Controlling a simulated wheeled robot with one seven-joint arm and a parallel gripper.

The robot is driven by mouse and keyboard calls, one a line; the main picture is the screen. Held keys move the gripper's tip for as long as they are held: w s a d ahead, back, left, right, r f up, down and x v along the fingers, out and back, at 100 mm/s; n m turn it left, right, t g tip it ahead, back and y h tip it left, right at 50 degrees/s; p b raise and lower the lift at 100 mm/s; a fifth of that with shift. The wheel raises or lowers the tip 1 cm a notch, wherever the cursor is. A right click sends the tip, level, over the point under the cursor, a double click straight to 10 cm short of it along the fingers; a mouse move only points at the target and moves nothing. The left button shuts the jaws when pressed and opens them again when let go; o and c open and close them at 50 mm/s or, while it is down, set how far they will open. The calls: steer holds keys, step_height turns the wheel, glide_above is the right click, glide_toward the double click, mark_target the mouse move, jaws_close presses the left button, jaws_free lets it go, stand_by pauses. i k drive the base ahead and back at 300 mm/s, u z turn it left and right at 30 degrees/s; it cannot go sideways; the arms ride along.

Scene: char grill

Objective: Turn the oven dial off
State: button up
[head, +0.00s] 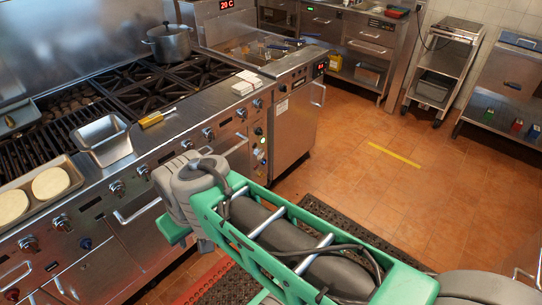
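Which one is the oven dial, and how each is set, I cannot tell. My gripper's fingers do not show; the arm hides part of the range front.
A pot (168,43) stands on the back burners. A steel pan (103,140), a yellow-handled tool (157,117) and white blocks (246,83) are on the range top. Oven door handles (137,211) stick out.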

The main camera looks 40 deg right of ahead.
mark_target(259, 131)
steer(key=z, duration=0.05)
steer(key=i, duration=0.45)
steer(key=z, duration=1.25)
steer(key=k, duration=0.5)
steer(key=z, duration=1.55)
steer(key=i, duration=1.25)
steer(key=u, duration=2.9)
